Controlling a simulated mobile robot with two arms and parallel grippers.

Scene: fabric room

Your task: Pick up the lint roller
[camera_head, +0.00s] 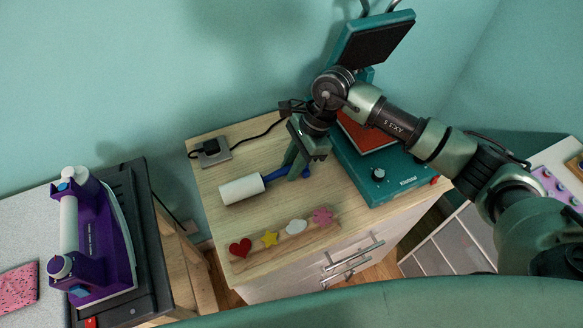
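The lint roller lies on the light wooden top of the cabinet, with its white roll (241,189) to the left and its blue handle (275,175) to the right. My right gripper (294,171) reaches down from above to the blue handle. Its green fingers are at the handle, one on either side as far as I can see, and part of the handle is hidden by them. I cannot tell whether they press on it. The roller appears to rest on the wood. My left gripper is not in view.
A teal heat press (385,186) with its lid raised stands right of the gripper. A strip with several colourful shapes (284,236) lies in front of the roller. A power socket with plug (211,154) sits behind it. A purple iron (94,240) stands at left.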

